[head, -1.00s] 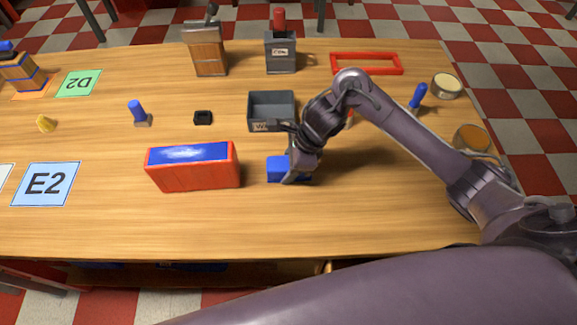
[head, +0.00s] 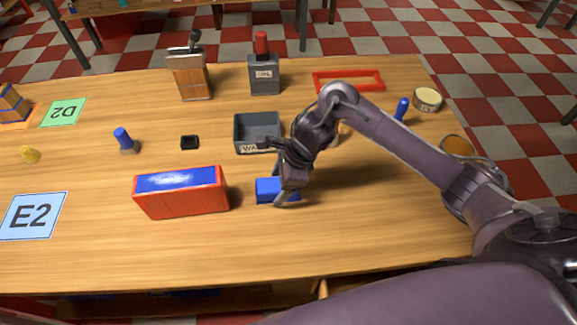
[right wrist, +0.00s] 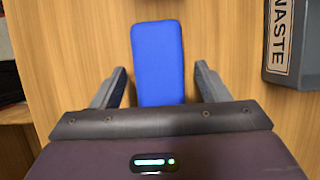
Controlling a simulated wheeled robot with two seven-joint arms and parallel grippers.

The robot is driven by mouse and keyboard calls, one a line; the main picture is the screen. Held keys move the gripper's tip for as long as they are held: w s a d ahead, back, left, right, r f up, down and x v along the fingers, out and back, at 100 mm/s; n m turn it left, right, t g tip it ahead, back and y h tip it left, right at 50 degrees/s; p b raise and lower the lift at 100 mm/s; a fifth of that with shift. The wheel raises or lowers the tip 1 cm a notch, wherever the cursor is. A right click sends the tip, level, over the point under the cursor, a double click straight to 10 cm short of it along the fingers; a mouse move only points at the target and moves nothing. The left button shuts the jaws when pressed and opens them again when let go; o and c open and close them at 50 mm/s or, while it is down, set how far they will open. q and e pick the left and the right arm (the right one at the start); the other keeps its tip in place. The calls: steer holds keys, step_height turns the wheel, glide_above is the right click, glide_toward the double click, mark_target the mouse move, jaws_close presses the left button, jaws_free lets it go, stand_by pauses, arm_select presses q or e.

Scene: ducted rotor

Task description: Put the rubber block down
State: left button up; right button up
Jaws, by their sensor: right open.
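The blue rubber block (head: 266,190) lies on the wooden table, just right of the red box with a blue top. My right gripper (head: 284,197) is at the block's right end, low over the table. In the right wrist view the block (right wrist: 158,55) lies lengthwise, its near end between the two open fingers (right wrist: 160,90). A gap shows on each side between finger and block. In the head view the gripper hides the block's right end. My left gripper is in neither view.
The red box (head: 185,200) stands close left of the block. The grey waste bin (head: 257,146) is just behind my right gripper and also shows in the right wrist view (right wrist: 306,50). A small black tray (head: 190,142) is farther left. The table front (head: 200,250) is clear.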

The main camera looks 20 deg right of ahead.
steer(key=p+v, duration=0.1)
steer(key=v, duration=0.9)
steer(key=shift+s+d+r, duration=0.1)
